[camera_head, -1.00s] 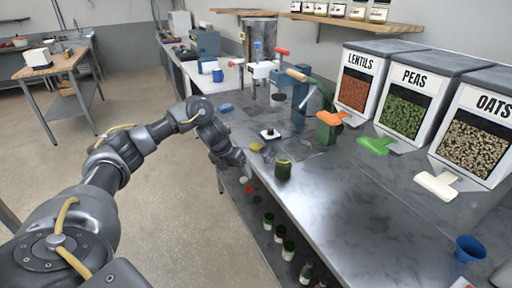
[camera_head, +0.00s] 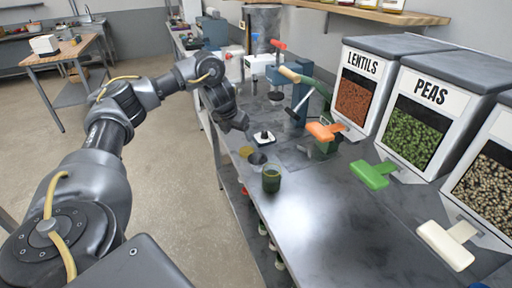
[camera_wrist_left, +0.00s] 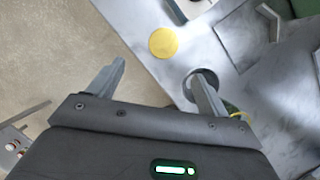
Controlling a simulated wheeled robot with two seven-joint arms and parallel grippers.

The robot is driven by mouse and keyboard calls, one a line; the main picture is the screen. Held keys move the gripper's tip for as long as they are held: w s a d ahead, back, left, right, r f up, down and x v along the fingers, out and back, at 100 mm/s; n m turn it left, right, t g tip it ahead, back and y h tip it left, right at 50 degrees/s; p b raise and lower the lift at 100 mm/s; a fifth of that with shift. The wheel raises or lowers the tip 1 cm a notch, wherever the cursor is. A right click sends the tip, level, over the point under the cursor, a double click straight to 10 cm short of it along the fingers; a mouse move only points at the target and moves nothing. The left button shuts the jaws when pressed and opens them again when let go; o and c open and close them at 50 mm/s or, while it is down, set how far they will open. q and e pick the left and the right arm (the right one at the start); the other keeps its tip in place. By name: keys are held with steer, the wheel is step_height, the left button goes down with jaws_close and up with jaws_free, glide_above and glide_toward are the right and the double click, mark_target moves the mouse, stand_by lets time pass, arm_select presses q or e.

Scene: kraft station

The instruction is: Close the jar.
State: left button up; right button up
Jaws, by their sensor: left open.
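The open green jar (camera_head: 271,180) stands upright on the metal bench near its left edge. A flat yellow disc (camera_head: 246,151), which looks like the lid, lies on the bench beyond the jar; it also shows in the left wrist view (camera_wrist_left: 163,42). My left gripper (camera_head: 240,123) is open and empty above the bench edge, beyond the disc in the head view. In the left wrist view its fingers (camera_wrist_left: 158,70) are spread with nothing between them. A green rim of the jar (camera_wrist_left: 233,109) shows partly behind the right-hand finger there.
A dark round spot (camera_head: 257,158) lies between disc and jar. A small black-and-white object (camera_head: 264,137) and a clamp-like device with a wooden handle (camera_head: 290,75) stand behind. Lentil (camera_head: 355,95) and pea dispensers (camera_head: 430,105) line the right. The front bench (camera_head: 320,225) is clear.

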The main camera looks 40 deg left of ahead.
arm_select(q)
glide_toward(246, 151)
steer(key=x, duration=0.2)
steer(key=shift+w+f, duration=0.1)
steer(key=shift+f, duration=0.25)
arm_select(e)
steer(key=shift+s+d+f, duration=0.1)
steer(key=shift+s+f, duration=0.05)
steer(key=shift+s, duration=0.25)
steer(key=shift+s+d+f, duration=0.1)
steer(key=shift+s, duration=0.3)
steer(key=shift+s, duration=0.15)
arm_select(q)
steer(key=shift+w+f, duration=0.15)
steer(key=shift+f, duration=0.1)
steer(key=p+x, duration=0.1)
steer(key=x, duration=0.3)
steer(key=shift+w+a+f, duration=0.1)
steer(key=shift+w+f, duration=0.1)
steer(key=shift+f, duration=0.15)
arm_select(e)
steer(key=shift+s+a+r, duration=0.1)
steer(key=shift+a+r, duration=0.15)
steer(key=shift+r, duration=0.5)
